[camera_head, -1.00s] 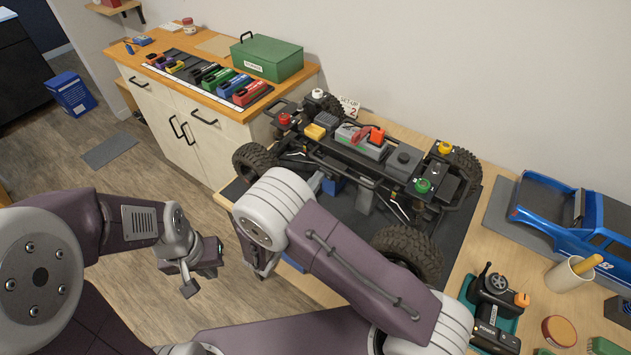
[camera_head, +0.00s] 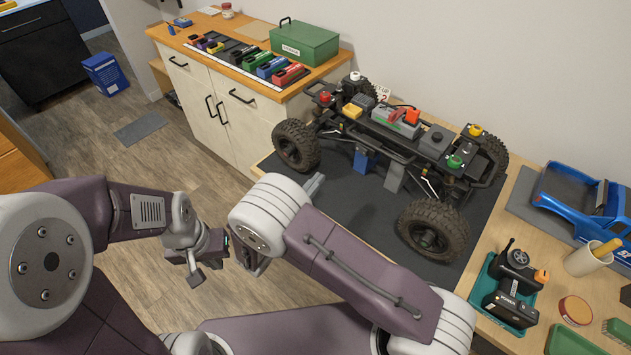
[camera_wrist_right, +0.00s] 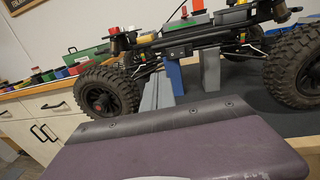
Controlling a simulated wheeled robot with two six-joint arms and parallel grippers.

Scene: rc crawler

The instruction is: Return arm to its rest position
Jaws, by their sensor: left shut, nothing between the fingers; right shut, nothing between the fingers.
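My left gripper (camera_head: 207,260) is shut and empty, over the floor in front of the cabinet. The end of my right arm is folded back behind its own pale wrist joint. Its pale gripper tips (camera_head: 313,185) show just past that joint, by the front left of the crawler; they also show in the right wrist view (camera_wrist_right: 155,93), shut and empty. The rest of this gripper is hidden. The crawler chassis (camera_head: 400,125) stands on supports on a dark mat (camera_head: 360,205), beyond my right arm and apart from it.
A green box (camera_head: 305,43) and a row of coloured blocks (camera_head: 247,57) sit on the cabinet. At right are a blue body shell (camera_head: 580,205), a cup (camera_head: 590,258) and a green tray (camera_head: 478,292) with a black controller. The floor (camera_head: 130,150) is open at left.

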